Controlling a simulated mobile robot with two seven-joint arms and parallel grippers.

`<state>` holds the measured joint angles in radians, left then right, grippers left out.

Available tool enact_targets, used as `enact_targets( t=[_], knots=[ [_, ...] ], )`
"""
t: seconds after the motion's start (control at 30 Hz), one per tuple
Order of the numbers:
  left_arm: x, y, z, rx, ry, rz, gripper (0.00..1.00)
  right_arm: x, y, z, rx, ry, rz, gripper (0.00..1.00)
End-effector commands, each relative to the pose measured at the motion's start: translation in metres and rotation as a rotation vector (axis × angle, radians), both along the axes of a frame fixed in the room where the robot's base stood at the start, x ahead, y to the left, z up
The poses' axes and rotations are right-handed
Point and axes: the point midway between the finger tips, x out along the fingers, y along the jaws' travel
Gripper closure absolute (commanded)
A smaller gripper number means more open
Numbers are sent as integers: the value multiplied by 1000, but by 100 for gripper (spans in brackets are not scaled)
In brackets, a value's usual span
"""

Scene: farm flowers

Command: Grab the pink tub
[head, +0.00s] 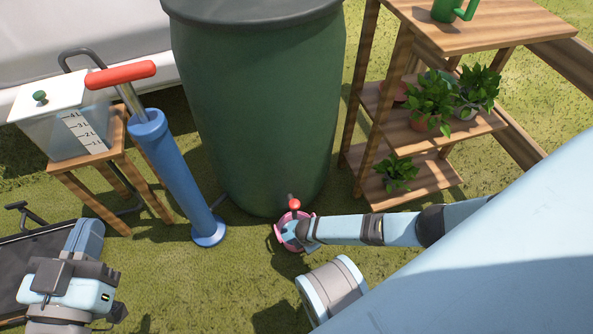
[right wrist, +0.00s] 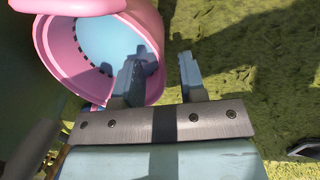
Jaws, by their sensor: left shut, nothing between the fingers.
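The pink tub (head: 279,230) stands on the grass at the foot of the green barrel, below a red tap (head: 295,204). In the right wrist view the tub (right wrist: 84,62) fills the upper left, with a pale blue inside. My right gripper (right wrist: 160,76) is open at the tub's side wall. One finger overlaps the tub's opening and the other is outside over the grass, with the wall between them. Contact cannot be told. In the head view my right arm covers part of the tub. My left gripper (head: 87,236) is at the lower left, shut and empty, far from the tub.
The large green barrel (head: 255,100) stands right behind the tub. A blue pump (head: 175,165) with a red handle and a wooden stand (head: 115,160) bearing a clear tank (head: 75,130) are left. A wooden shelf (head: 420,185) with plants is right. Grass in front is open.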

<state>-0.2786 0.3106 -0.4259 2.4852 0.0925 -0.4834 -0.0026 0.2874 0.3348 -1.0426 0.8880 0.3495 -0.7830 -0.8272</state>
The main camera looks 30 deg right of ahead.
Motion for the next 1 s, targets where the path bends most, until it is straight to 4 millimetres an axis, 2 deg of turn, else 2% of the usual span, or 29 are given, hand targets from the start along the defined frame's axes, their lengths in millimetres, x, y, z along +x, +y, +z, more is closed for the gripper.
enact_targets(
  t=[0.03, 0.13, 0.43, 0.47, 0.6, 1.0],
  knots=[
    [2, 2, -5, 19, -34, 0, 100, 2, 0, -13, 0, 0, 0, 62],
    [5, 4, -2, 45, -81, 5, 100, 3, -1, -22, 0, 1, -1, 62],
    [6, 5, 2, 57, -103, 6, 100, 3, -2, -22, 0, 1, -1, 62],
    [6, 4, 2, 56, -103, 6, 100, 3, -2, -22, 0, 1, -1, 67],
    [6, 4, 2, 56, -103, 6, 100, 3, -2, -22, 0, 1, -1, 99],
    [6, 4, 2, 56, -101, 5, 100, 3, -2, -22, 0, 0, -1, 100]
  ],
)
